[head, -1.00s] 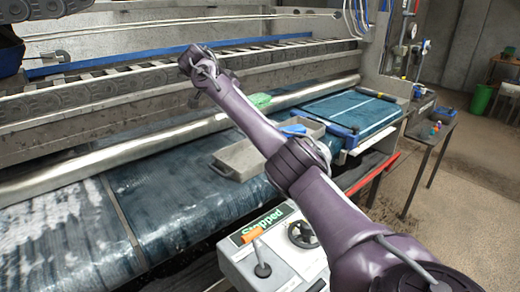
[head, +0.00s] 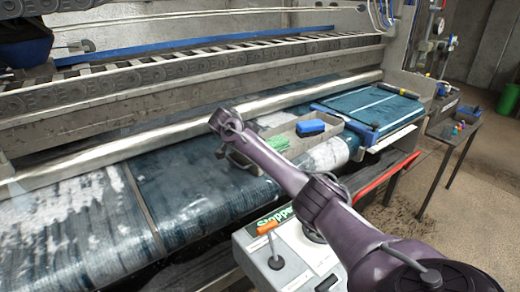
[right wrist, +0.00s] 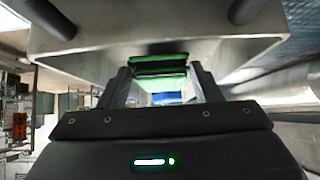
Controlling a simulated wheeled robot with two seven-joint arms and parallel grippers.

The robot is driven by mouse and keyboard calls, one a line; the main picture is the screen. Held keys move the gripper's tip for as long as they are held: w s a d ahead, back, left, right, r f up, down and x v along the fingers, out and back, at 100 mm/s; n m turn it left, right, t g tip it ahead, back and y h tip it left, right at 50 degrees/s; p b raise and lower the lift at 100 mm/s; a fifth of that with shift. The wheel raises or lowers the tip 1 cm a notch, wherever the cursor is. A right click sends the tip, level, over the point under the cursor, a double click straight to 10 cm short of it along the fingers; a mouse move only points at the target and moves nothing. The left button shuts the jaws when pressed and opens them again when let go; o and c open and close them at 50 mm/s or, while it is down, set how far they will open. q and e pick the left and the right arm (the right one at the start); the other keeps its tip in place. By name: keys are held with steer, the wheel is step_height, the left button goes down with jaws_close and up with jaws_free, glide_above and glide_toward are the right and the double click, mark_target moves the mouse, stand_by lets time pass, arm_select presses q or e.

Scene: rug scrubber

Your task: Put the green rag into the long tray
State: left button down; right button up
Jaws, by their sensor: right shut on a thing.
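The green rag (head: 276,144) shows beside my right forearm in the head view, at the long tray (head: 322,140). In the right wrist view the folded rag (right wrist: 158,70) sits between the two fingers of my right gripper (right wrist: 160,76), which is shut on it. Grey metal tray wall (right wrist: 90,42) spans the top of that view, close to the fingers. In the head view my right forearm hides this gripper and part of the tray. I cannot tell whether the rag touches the tray floor. My left gripper is not in view.
A blue block (head: 311,127) is at the tray's right part. The tray stands on wet dark-blue rug (head: 190,190), before a metal roller (head: 130,140). A control box with an orange-topped lever (head: 268,229) stands in front. A side table (head: 455,132) is at right.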

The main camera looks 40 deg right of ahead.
steer(key=shift+f, duration=0.6)
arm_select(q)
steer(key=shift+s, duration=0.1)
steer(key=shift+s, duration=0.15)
arm_select(e)
steer(key=shift+f, duration=0.15)
steer(key=o, duration=1)
steer(key=shift+c, duration=0.2)
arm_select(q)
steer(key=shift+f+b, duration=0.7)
arm_select(e)
steer(key=v, duration=1.2)
